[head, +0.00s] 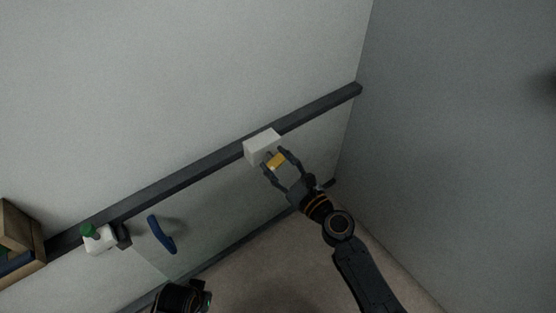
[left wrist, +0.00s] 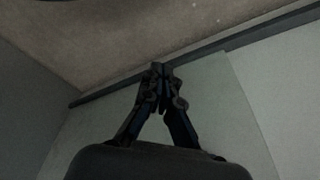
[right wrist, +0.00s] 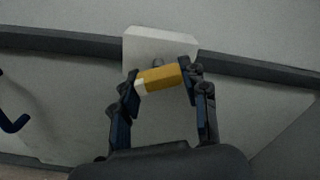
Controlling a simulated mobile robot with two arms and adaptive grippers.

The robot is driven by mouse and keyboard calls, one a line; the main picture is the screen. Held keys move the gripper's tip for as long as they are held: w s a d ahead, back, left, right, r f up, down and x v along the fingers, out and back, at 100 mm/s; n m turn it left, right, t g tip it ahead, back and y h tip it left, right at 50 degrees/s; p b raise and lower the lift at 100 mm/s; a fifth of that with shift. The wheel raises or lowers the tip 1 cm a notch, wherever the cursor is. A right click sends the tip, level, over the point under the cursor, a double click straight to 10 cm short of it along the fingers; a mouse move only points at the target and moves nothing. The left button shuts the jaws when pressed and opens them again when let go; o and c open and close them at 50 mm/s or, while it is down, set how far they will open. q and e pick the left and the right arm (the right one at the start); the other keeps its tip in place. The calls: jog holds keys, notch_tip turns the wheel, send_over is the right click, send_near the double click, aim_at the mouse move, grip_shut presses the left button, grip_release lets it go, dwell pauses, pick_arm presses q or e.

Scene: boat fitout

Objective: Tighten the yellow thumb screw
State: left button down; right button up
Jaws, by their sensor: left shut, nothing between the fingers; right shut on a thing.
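The yellow thumb screw (head: 276,160) sits at the front of a white block (head: 262,143) on the dark rail. My right gripper (head: 278,166) is shut on the screw, one finger on each side. In the right wrist view the yellow screw (right wrist: 163,78) lies between the fingertips, with a pale patch at its left end and the white block (right wrist: 160,43) behind it. My left gripper (left wrist: 161,72) is shut and empty in the left wrist view. In the head view only part of my left arm shows at the bottom edge.
The dark rail (head: 190,179) runs across the pale wall. To the left are a white block with a green knob (head: 88,230), a blue handle (head: 161,234) on a pale panel, and a wooden box (head: 19,238). A grey wall (head: 450,150) closes off the right.

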pick_arm(q)
jog(key=shift+s+a+f+p, duration=0.1)
jog(key=shift+s+f+p, duration=0.3)
jog(key=shift+f, duration=0.65)
jog(key=shift+s+f+p, duration=0.15)
jog(key=shift+s+f, duration=0.35)
jog(key=shift+f, duration=0.55)
pick_arm(e)
jog(key=shift+m, duration=2)
jog(key=o, duration=1.2)
jog(key=shift+a, duration=0.1)
jog(key=shift+c, duration=0.2)
pick_arm(q)
jog(key=shift+w, duration=0.1)
pick_arm(e)
jog(key=shift+s, duration=0.1)
jog(key=v, duration=1.2)
